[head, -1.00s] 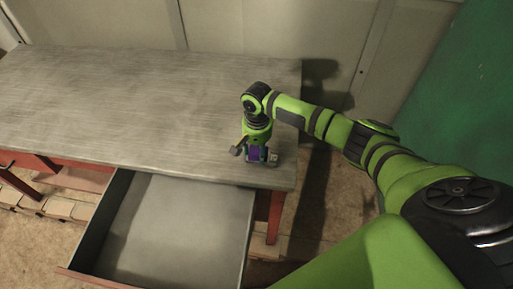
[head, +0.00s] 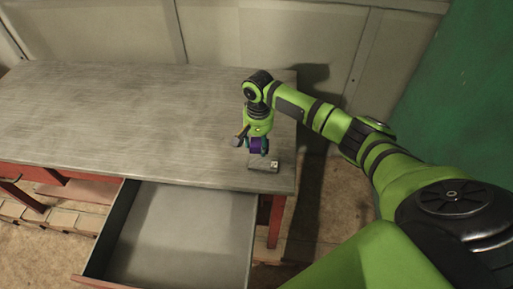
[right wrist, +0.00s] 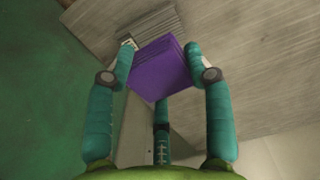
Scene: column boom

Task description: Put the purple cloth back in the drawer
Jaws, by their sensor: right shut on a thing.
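The purple cloth (head: 258,145) is a small folded block, held between the fingers of my right gripper (head: 257,148) above the table's right end. In the right wrist view the purple cloth (right wrist: 162,68) sits between the teal fingers of my right gripper (right wrist: 165,76), which are shut on it. The drawer (head: 180,228) is pulled open below the table's front edge, left of the gripper, and its visible floor is bare. My left gripper is not in view.
A grey flat item (head: 263,166) with a small white label lies on the table (head: 130,110) near its front right corner, just below the cloth. It also shows in the right wrist view (right wrist: 150,27). The rest of the tabletop is clear. A green panel (head: 462,110) stands at right.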

